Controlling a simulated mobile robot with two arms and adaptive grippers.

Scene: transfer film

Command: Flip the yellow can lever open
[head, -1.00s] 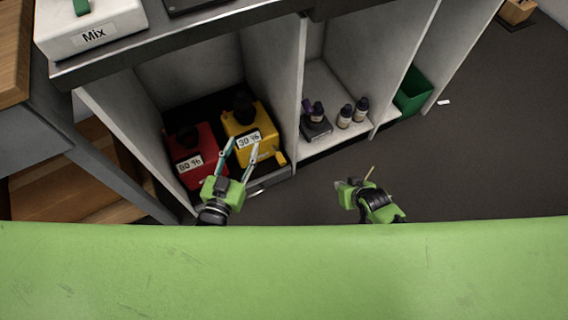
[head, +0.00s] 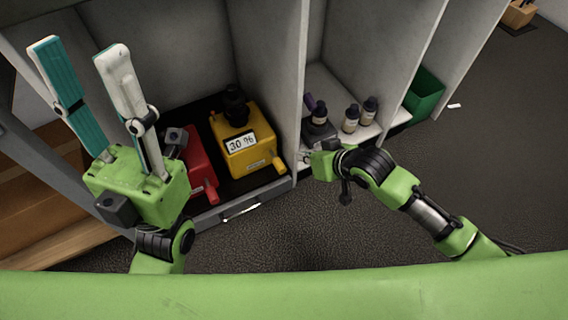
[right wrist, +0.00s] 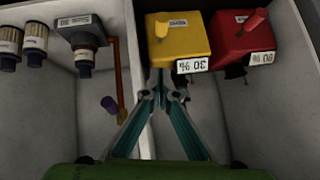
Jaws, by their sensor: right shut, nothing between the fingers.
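The yellow can (head: 243,140), labelled 30 %, stands in the cabinet's left compartment. Its lever (head: 278,162) sticks out at the lower right front corner. My left gripper (head: 78,48) is open and empty, raised left of the cans, fingers pointing up.
A red can (head: 198,160) stands left of the yellow one, partly behind my left gripper. A divider wall (head: 298,80) separates them from several dark bottles (head: 350,118) on the right. A green bin (head: 424,95) stands further right. The dark floor in front is clear.

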